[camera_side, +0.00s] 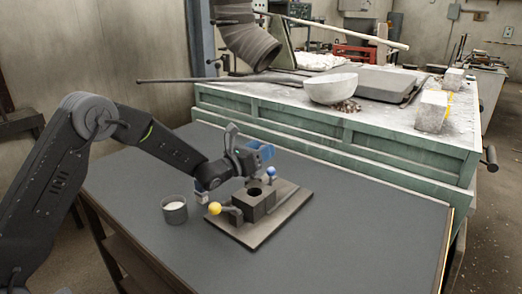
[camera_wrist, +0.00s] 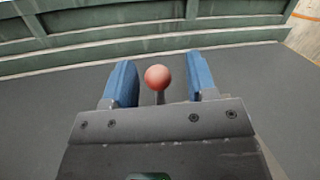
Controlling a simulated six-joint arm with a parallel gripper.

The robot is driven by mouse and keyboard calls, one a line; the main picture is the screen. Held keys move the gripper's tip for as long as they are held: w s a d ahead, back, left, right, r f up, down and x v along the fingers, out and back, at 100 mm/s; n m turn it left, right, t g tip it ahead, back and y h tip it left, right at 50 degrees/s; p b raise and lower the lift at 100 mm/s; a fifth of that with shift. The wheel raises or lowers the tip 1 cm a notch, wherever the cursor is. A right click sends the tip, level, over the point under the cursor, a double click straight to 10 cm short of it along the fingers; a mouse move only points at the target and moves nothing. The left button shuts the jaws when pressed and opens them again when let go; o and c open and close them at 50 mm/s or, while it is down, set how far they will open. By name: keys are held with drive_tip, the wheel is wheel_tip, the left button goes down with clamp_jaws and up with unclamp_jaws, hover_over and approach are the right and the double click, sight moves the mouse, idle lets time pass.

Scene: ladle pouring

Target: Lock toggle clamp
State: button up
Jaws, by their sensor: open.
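A fixture stands on the dark table in the side view. Its grey base plate (camera_side: 262,232) carries a grey block (camera_side: 254,204) with a dark round hole in the top. A yellow ball knob (camera_side: 215,208) sits at the end of a lever on its left, and a blue ball knob (camera_side: 271,171) at its back right. My gripper (camera_side: 264,153) is just above and behind the block. In the wrist view, my open gripper (camera_wrist: 160,86) has its blue fingers on either side of a red ball knob (camera_wrist: 158,76) on a short stem, with gaps on both sides. The red knob is hidden in the side view.
A grey cup (camera_side: 174,211) with pale contents stands left of the fixture. A small blue and pale piece (camera_side: 202,192) is near my arm. A green bench (camera_side: 330,130) with a white bowl (camera_side: 331,88) rises behind. The table's right side is clear.

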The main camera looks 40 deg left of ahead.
drive_tip(key=r+v, duration=0.1)
drive_tip(key=v, duration=0.6)
drive_tip(key=shift+s+f, duration=0.25)
drive_tip(key=shift+f, duration=0.25)
drive_tip(key=shift+a, duration=0.1)
